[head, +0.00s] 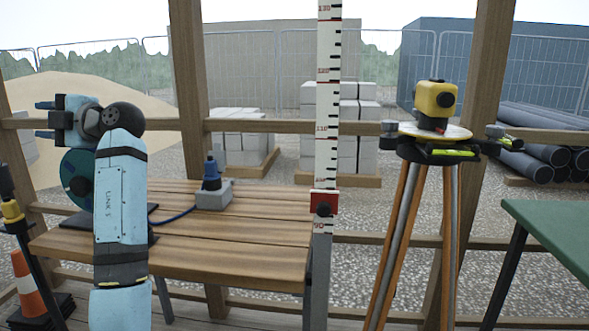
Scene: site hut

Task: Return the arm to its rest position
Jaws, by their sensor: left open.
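My left arm (121,200) rises from the bottom of the head view, in front of the left end of the wooden bench. Its wrist is bent toward the left. My left gripper (44,119) points left, with its fingers apart and nothing seen between them. It is in the air above the bench's height, in front of the sand heap. My right gripper and right arm are not in view.
The wooden bench (250,230) carries a grey box with a blue plug (212,193) and a teal reel (78,178) partly behind my arm. A measuring staff (327,120), a yellow level on a tripod (435,99), a green table (555,230) and a cone (30,285) stand around.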

